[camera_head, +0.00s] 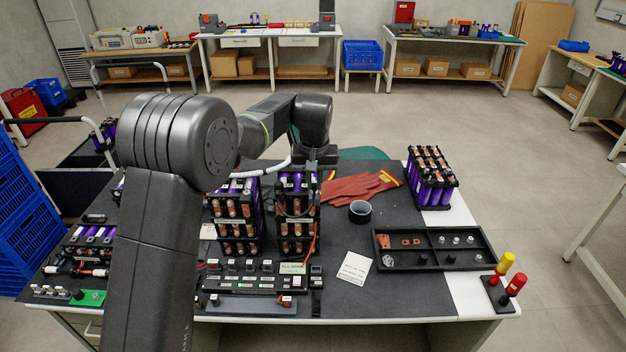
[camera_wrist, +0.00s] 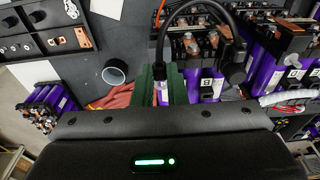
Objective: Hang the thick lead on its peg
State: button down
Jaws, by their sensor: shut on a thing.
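A thick black lead (camera_wrist: 172,28) arches in the wrist view from between my fingers over the copper-topped purple battery modules (camera_wrist: 203,85). Its far end drops beside the modules at the right, next to a dark rounded part. My gripper (camera_wrist: 161,88) has green fingers, shut on the near end of the lead. A pale and purple patch shows between the fingers. In the head view my gripper's body (camera_head: 318,155) is above the back of the modules (camera_head: 298,215); its fingertips are hidden there. I cannot make out the lead's peg in either view.
Red gloves (camera_head: 360,187), a black tape roll (camera_head: 360,211) and a black parts tray (camera_head: 435,268) lie right of the modules. Another battery module (camera_head: 431,180) stands at the back right. Red and yellow handles (camera_head: 505,280) stand upright at the right corner.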

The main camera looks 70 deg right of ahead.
aim_at(314, 185)
jog(key=shift+f+b, duration=0.4)
jog(key=shift+f, duration=0.55)
jog(key=shift+f, duration=0.35)
jog(key=c, duration=1.4)
grip_release()
jog(key=shift+o, duration=0.2)
jog(key=shift+r+p, duration=2.4)
jog(key=shift+r, duration=0.65)
